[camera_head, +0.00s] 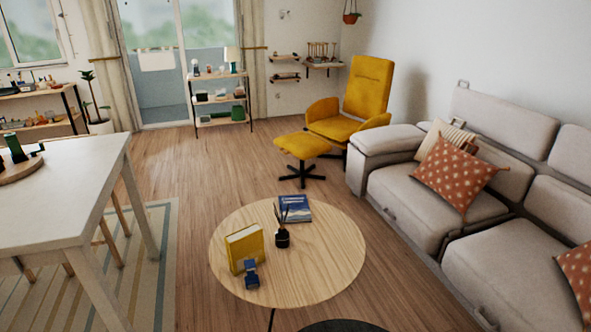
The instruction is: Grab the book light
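A small dark blue item (251,274) stands near the front left of the round wooden table (325,265). It is probably the book light, but it is too small to tell for sure. It is just in front of an upright yellow book (244,248) and overlaps its lower edge in this view; I cannot tell whether they touch. Neither of my grippers is in view.
A black reed diffuser (282,238) and a flat blue book (294,208) are also on the round table, whose right side is bare. A grey sofa (420,190) stands at right, a white table (65,185) at left. Open wooden floor (205,180) lies beyond.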

